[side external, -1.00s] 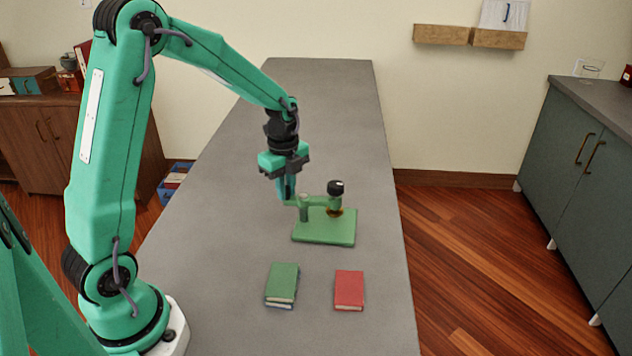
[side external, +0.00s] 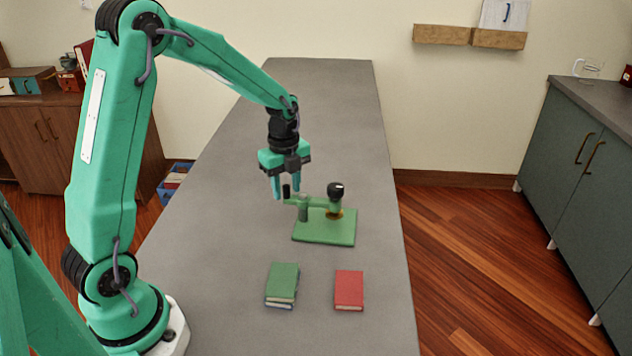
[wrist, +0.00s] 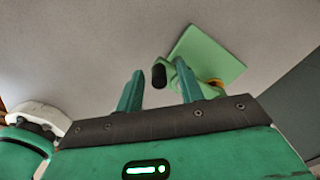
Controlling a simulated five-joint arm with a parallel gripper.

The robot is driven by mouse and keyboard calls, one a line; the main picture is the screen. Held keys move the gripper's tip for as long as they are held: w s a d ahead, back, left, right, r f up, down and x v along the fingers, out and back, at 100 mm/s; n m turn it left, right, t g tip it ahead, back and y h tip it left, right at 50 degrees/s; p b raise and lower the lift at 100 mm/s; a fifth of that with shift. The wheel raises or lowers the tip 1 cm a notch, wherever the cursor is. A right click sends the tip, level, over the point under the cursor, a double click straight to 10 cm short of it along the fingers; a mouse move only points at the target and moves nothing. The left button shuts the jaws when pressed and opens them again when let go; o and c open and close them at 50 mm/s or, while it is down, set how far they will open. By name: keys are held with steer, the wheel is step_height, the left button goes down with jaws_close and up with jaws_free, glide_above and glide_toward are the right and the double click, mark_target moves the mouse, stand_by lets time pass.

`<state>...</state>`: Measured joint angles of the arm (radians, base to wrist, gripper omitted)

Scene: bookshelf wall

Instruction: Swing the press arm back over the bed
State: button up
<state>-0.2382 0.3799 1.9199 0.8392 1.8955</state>
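The green press stands on the grey table, with a flat bed (side external: 323,228), a post (side external: 303,208) at the bed's left edge and a press arm (side external: 318,201). A black-topped head (side external: 335,191) sits on the arm's right end, above an orange ring on the bed. A black handle (side external: 286,191) stands upright on the arm's left end. My gripper (side external: 286,194) is open, pointing down around the handle's place. In the wrist view the handle (wrist: 159,77) shows between the two fingers of my gripper (wrist: 159,68), nearer the right one; I cannot tell whether they touch.
A green book (side external: 282,282) lies on another book at the table's front, with a red book (side external: 348,290) to its right. The table (side external: 330,110) is clear behind the press. The table's right edge runs past the press.

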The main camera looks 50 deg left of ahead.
steer(key=shift+r, duration=3.9)
steer(key=shift+s+d+r, duration=0.1)
steer(key=shift+s+d+r, duration=0.1)
steer(key=shift+s+r, duration=0.05)
steer(key=s+d+r+n+t, duration=0.2)
steer(key=s+d+r+n, duration=0.2)
steer(key=s+n, duration=0.5)
steer(key=s+d+r+n+t, duration=0.3)
steer(key=s+d+n, duration=0.2)
steer(key=s+n, duration=0.4)
steer(key=shift+s+d+r+n+t, duration=0.3)
steer(key=shift+d+r+n, duration=0.05)
steer(key=shift+n, duration=0.15)
